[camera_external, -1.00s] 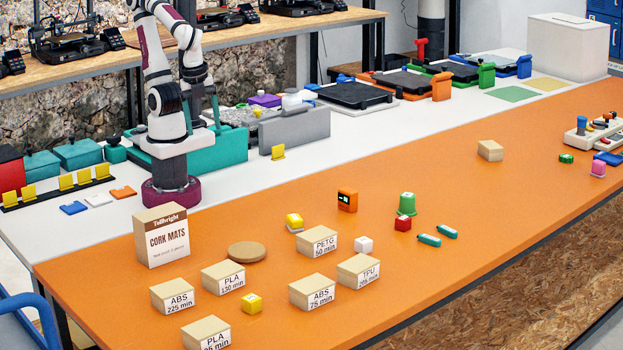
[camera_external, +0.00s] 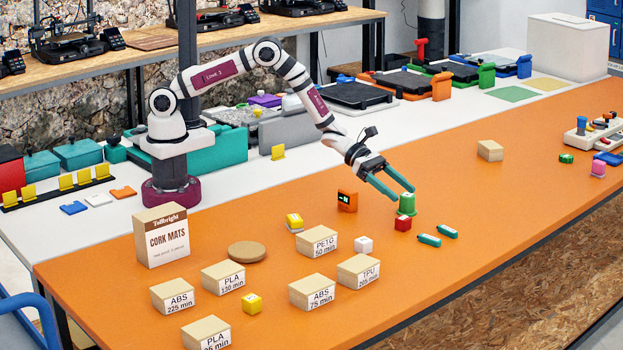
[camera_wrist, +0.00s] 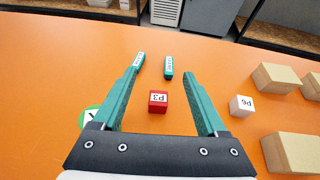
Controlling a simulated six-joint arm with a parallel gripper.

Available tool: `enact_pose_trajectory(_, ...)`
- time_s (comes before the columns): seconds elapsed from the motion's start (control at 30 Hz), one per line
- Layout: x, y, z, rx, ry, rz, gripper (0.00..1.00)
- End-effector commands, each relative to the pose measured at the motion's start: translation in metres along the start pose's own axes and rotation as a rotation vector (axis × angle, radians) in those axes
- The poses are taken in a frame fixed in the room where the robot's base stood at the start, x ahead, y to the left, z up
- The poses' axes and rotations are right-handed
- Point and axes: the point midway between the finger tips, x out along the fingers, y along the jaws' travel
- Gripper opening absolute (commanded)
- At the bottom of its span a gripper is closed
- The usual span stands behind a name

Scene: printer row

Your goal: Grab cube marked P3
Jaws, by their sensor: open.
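The red cube marked P3 (camera_wrist: 158,101) sits on the orange table and shows between my gripper's fingers in the wrist view. In the external view the red cube (camera_external: 402,224) stands just in front of a green round piece (camera_external: 407,203). My gripper (camera_external: 405,195) is open and empty, with its teal fingers reaching down above and near the cube. The fingers of my gripper (camera_wrist: 162,72) lie on either side of the cube in the wrist view, apart from it.
A white cube marked P6 (camera_wrist: 241,105) and several cardboard boxes (camera_external: 358,270) stand to the left in the external view. An orange device (camera_external: 347,201) is behind. The table's right side has free room.

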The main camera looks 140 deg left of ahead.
Motion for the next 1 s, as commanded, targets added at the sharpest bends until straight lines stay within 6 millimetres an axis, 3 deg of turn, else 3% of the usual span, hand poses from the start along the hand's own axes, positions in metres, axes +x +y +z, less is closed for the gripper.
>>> enact_pose_trajectory(0.1, 0.010, -0.001, -0.026, -0.003, 0.004, -0.001, 0.75)
enact_pose_trajectory(0.33, 0.026, -0.002, -0.059, 0.003, 0.002, -0.004, 0.75)
enact_pose_trajectory(0.53, 0.067, -0.003, -0.056, 0.007, 0.001, -0.006, 0.75)
enact_pose_trajectory(0.8, 0.073, -0.003, -0.056, 0.006, 0.002, -0.005, 0.75)
enact_pose_trajectory(1.0, 0.073, -0.003, -0.056, 0.006, 0.002, -0.005, 0.39)
